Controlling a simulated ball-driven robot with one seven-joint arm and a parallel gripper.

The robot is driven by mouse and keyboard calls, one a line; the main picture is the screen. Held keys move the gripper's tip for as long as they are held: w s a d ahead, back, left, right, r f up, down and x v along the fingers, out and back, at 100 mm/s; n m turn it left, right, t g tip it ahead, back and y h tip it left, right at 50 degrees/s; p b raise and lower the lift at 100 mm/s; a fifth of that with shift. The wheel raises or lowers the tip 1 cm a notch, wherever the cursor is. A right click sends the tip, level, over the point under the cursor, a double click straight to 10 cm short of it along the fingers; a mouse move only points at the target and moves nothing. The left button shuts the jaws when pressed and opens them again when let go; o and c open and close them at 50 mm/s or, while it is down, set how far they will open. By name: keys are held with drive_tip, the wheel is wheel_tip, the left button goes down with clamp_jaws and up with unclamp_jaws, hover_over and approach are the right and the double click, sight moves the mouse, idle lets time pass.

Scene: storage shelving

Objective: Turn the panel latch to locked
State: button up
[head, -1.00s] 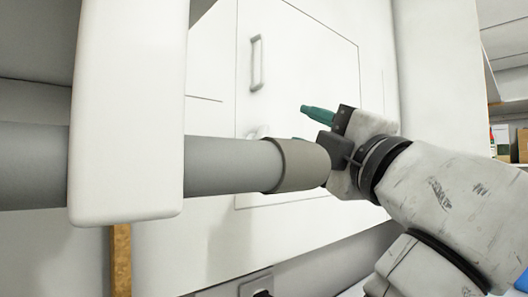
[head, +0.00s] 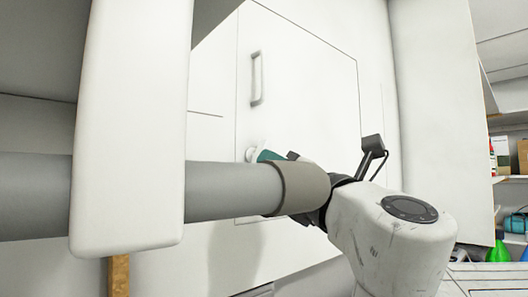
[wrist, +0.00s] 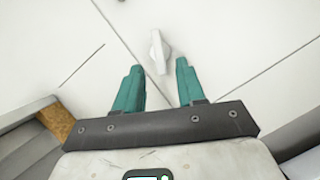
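The panel latch (wrist: 159,52) is a small white turn-knob on the white panel. In the wrist view it stands just beyond and between the two teal fingertips of my gripper (wrist: 155,78). The fingers are apart with nothing between them, and I see no clear contact with the latch. In the head view the latch (head: 252,155) shows partly beside a teal finger of my gripper (head: 266,155), low on the panel door (head: 305,95).
A white vertical handle (head: 257,78) is fixed higher on the panel door. A white upright panel (head: 430,100) stands at the right, with shelves of boxes (head: 507,150) beyond it. A brown wooden edge (wrist: 58,120) shows at the left in the wrist view.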

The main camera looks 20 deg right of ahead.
sight(253, 157)
drive_tip(key=shift+p+x, duration=0.75)
drive_tip(key=shift+x, duration=2.05)
drive_tip(key=shift+c, duration=0.2)
clamp_jaws()
